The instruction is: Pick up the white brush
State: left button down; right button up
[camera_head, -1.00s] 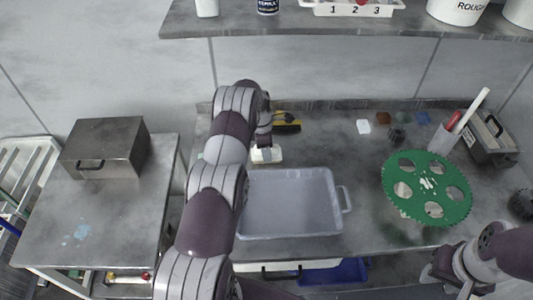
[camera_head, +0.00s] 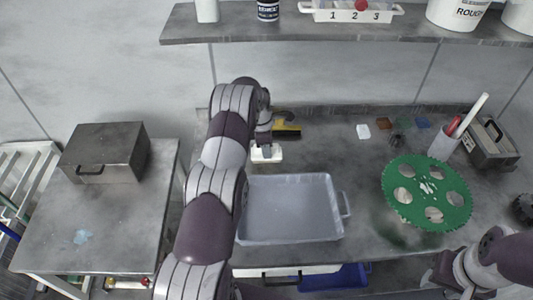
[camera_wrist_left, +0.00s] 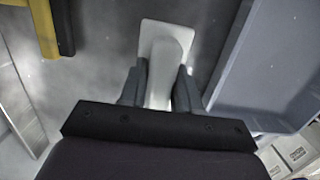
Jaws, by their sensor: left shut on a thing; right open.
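The white brush (camera_head: 268,154) is behind the grey tray's left end in the head view. In the left wrist view the white brush (camera_wrist_left: 165,45) points away from me, its handle between my fingers. My left gripper (camera_wrist_left: 160,82) is shut on that handle; in the head view the left gripper (camera_head: 264,141) is partly hidden by my arm. I cannot tell whether the brush touches the bench. My right gripper (camera_head: 447,274) is open at the lower right, apart from the brush.
The grey tray (camera_head: 340,222) is close beside the brush. A yellow and black brush (camera_head: 287,129) lies just behind it. A green disc (camera_head: 427,170), a cup (camera_head: 441,146) and a grey case (camera_head: 492,150) stand at right. A shelf (camera_head: 285,32) hangs above.

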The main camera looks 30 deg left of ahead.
pick_arm(q)
jog(key=shift+d+r, duration=0.2)
jog(key=shift+r, duration=0.75)
jog(key=w+d+r+b, duration=0.2)
jog(key=d+r, duration=0.4)
jog(key=d, duration=0.5)
jog(key=shift+r, duration=0.4)
jog(key=c, duration=1.5)
grip_release()
jog(key=shift+c, duration=1.1)
jog(key=s+a+n+p, duration=0.2)
jog(key=s+a, duration=0.2)
jog(key=a, duration=0.3)
jog(key=s+a+r+n+p, duration=0.1)
jog(key=s+a+n, duration=0.15)
jog(key=a, duration=0.45)
jog(key=s+a+n+p, duration=0.2)
jog(key=s+a, duration=0.2)
jog(key=a, duration=0.3)
jog(key=s+a+f+n+b, duration=0.1)
jog(key=f, duration=0.2)
jog(key=s+a+f+b, duration=0.1)
jog(key=f+b, duration=0.1)
jog(key=s+a+f+n+b, duration=0.1)
jog(key=a+f, duration=0.1)
jog(key=f, duration=0.1)
jog(key=shift+s+a+f+n+t+y, duration=0.1)
jog(key=shift+s+f+n+t+y, duration=0.2)
jog(key=shift+f+n+y, duration=0.1)
